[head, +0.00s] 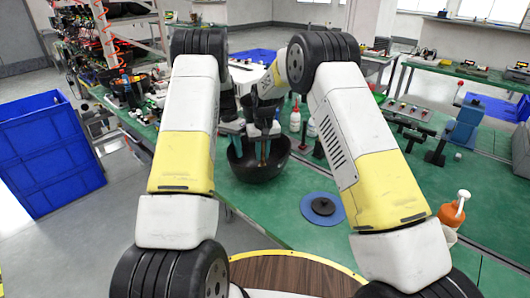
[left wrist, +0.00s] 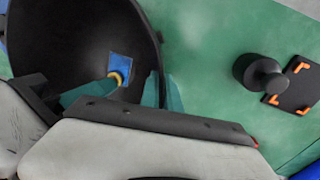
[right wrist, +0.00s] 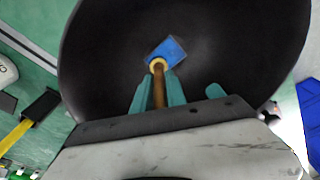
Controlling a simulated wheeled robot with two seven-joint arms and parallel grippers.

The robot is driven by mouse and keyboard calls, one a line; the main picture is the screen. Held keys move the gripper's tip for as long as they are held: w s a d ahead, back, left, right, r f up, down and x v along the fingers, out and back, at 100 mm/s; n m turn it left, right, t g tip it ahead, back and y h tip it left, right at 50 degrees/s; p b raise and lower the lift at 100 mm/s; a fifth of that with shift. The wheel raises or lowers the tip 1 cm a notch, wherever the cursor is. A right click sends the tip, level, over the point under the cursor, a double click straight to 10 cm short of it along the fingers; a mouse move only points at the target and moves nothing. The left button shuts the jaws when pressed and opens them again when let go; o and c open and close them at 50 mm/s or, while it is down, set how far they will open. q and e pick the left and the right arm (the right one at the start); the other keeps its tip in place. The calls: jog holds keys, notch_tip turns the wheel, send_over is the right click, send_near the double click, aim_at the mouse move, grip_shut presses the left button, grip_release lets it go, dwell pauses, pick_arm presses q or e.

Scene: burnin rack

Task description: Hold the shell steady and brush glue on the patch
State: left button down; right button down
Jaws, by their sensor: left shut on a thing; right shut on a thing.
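The shell (head: 258,170) is a black bowl on the green bench, also in the left wrist view (left wrist: 50,30) and the right wrist view (right wrist: 235,40). A blue square patch (right wrist: 168,50) lies on its inner wall; it shows in the left wrist view (left wrist: 121,66). My right gripper (right wrist: 157,90) is shut on the brush (right wrist: 159,88), an upright brown-handled stick with a pale yellow collar. The brush's lower end is at the patch's edge; contact is hard to tell. My left gripper (left wrist: 160,90) is shut on the shell's rim, one finger on each side.
A blue disc (head: 309,209) with a black knobbed part lies right of the shell. An orange bottle (head: 451,212) stands at the bench's right. A blue crate (head: 45,145) stands left of the bench. Black equipment (head: 408,112) sits at right.

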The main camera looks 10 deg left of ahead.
jog(key=shift+s+a, duration=0.5)
jog(key=shift+s, duration=0.25)
jog(key=shift+s+a, duration=0.55)
jog(key=shift+s, duration=0.25)
jog(key=shift+s+a, duration=0.5)
jog(key=shift+s, duration=0.25)
notch_tip(320, 180, up, 8)
pick_arm(q)
jog(key=c, duration=1.5)
grip_release()
jog(key=shift+r, duration=0.1)
